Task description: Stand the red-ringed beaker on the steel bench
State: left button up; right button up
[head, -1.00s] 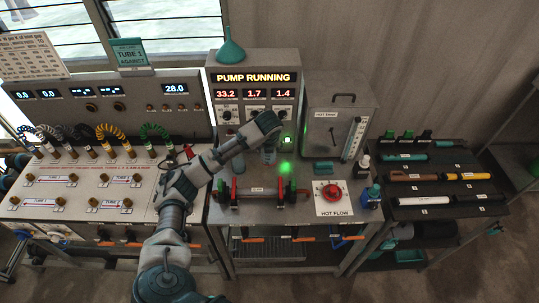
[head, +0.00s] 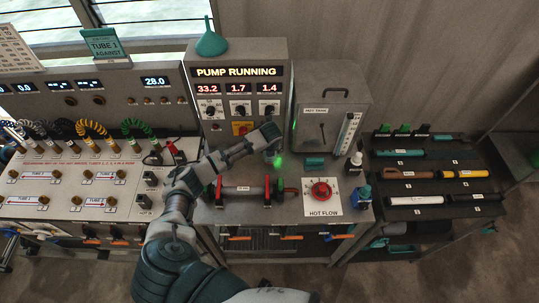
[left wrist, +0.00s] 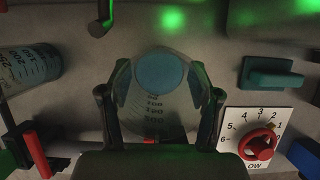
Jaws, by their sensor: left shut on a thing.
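My left gripper (head: 268,134) is over the steel bench (head: 235,214), in front of the pump cabinet. In the left wrist view its fingers (left wrist: 160,95) are shut on a clear graduated beaker (left wrist: 155,100) with a blue round area inside. A small red patch shows at this beaker's lower edge, partly hidden by the gripper; I cannot tell if it is a full ring. The head view hides most of the beaker, so whether its base touches the bench is unclear. A second beaker with blue contents (left wrist: 30,68) is at the left. My right gripper is not in view.
The grey tank (head: 330,110) is behind.

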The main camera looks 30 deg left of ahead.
pick_arm(q)
jog(key=shift+s+a+f, duration=0.15)
jog(key=shift+a+f, duration=0.1)
jog(key=shift+f, duration=0.1)
jog(key=shift+d+f, duration=0.1)
jog(key=shift+f, duration=0.2)
jog(key=shift+d+f, duration=0.2)
jog(key=shift+f, duration=0.45)
jog(key=shift+d+f, duration=0.15)
jog(key=shift+f, duration=0.45)
jog(key=shift+d+f, duration=0.15)
jog(key=shift+f, duration=0.1)
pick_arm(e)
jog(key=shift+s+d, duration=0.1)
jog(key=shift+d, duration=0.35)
